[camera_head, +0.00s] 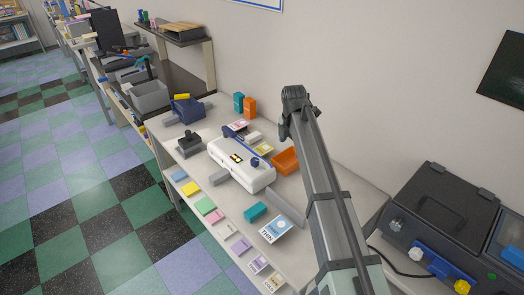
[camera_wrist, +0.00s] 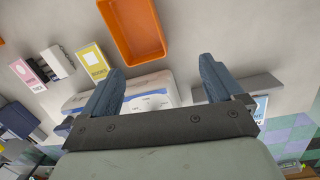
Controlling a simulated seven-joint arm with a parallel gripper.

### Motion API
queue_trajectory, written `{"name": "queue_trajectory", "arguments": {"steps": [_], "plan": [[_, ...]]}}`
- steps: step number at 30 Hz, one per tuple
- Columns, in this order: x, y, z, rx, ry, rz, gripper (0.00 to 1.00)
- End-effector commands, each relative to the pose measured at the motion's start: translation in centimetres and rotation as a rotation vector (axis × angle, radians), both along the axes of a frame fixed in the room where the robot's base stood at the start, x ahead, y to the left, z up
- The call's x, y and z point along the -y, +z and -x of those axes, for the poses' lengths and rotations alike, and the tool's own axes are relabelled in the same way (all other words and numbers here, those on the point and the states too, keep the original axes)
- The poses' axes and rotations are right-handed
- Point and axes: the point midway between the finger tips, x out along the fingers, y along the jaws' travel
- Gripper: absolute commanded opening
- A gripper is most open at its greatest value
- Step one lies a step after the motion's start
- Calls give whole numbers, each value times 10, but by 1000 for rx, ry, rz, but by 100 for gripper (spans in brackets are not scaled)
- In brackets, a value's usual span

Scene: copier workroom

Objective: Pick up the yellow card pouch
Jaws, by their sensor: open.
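A yellow card pouch (camera_wrist: 92,62) with a white label lies flat on the counter, left of the orange tray in the wrist view. It also shows in the head view (camera_head: 264,149), behind the white machine and left of the orange tray. My gripper (camera_wrist: 161,68) is open, with nothing between its two dark blue fingers. In the wrist view the pouch is beyond and left of the left fingertip, apart from it. In the head view my arm reaches up over the counter, and the fingers are hard to make out.
The orange tray (camera_wrist: 135,30) is right of the pouch. A pink card (camera_wrist: 28,75) and a small white-and-black item (camera_wrist: 58,62) lie to its left. The white machine (camera_head: 242,164) stands in front. Several coloured cards line the counter's front edge. The wall (camera_head: 330,70) is behind.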

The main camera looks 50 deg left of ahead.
Motion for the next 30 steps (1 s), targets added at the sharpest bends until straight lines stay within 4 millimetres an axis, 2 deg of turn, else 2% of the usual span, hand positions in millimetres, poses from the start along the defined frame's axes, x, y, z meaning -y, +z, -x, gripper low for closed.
{"name": "queue_trajectory", "arguments": {"steps": [1, 6, 9, 12, 15, 20, 26, 30], "plan": [[-28, 6, -7, -14, 18, 9, 94], [-91, 20, -9, -58, 79, 40, 94], [-120, 27, -7, -81, 109, 55, 94], [-140, 31, -5, -96, 130, 67, 94], [-152, 34, -3, -106, 142, 74, 94], [-156, 31, -1, -112, 150, 79, 94], [-155, 10, -1, -112, 149, 80, 94], [-155, -14, -1, -112, 149, 79, 94]]}}
